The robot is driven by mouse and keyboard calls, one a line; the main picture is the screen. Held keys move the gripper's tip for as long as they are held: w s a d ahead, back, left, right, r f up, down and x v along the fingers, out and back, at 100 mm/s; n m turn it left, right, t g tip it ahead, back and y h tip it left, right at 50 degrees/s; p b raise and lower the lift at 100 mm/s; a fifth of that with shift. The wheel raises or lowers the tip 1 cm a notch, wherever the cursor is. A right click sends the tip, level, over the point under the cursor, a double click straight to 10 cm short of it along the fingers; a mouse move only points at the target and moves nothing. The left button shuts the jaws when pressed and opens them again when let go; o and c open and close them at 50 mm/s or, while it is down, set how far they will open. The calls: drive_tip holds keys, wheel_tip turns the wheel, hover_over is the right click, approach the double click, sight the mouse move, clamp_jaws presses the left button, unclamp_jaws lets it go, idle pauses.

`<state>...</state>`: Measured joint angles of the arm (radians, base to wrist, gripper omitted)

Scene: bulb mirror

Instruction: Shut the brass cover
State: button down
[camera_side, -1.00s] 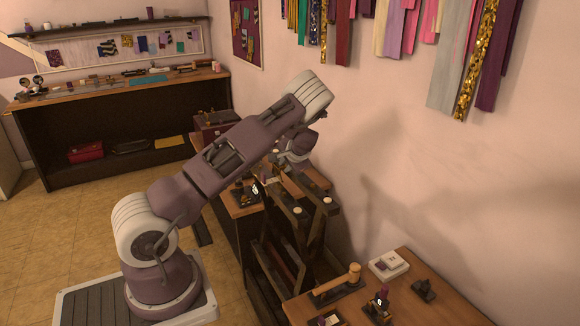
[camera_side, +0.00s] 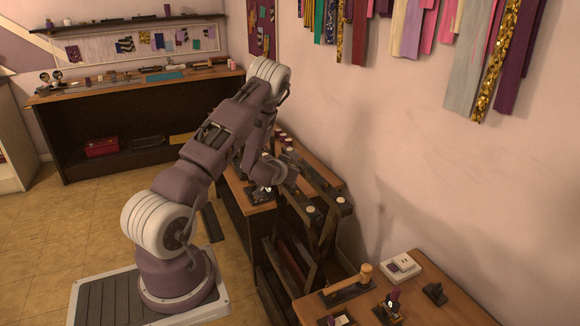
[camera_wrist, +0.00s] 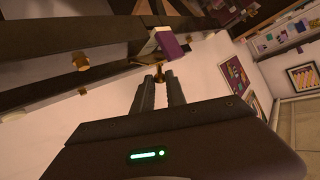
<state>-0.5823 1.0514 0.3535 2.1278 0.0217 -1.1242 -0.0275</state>
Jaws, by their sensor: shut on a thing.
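My gripper (camera_wrist: 158,84) is in the wrist view, its two dark fingers close together around a small brass-coloured piece (camera_wrist: 157,70) at their tips. I cannot tell whether this piece belongs to the brass cover. A purple block with a pale end (camera_wrist: 168,45) sits just beyond the fingertips. In the side view my wrist (camera_side: 268,174) is low over the wooden bench by the wall, and the fingers are too small to make out. A small dark device (camera_side: 258,194) sits on the bench just below it. No whole brass cover can be made out.
Dark beams (camera_wrist: 75,72) with brass-coloured knobs cross the wrist view close by. A dark frame (camera_side: 310,220) stands right of the bench. A nearer table (camera_side: 450,312) holds a wooden-handled tool (camera_side: 350,283), a white box (camera_side: 401,267) and small fixtures.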

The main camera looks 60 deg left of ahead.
drive_tip(key=shift+s+f, duration=0.25)
idle(0.4)
drive_tip(key=c, duration=1.3)
unclamp_jaws()
drive_tip(key=shift+c, duration=0.2)
drive_tip(key=shift+r, duration=0.1)
drive_tip(key=v, duration=0.7)
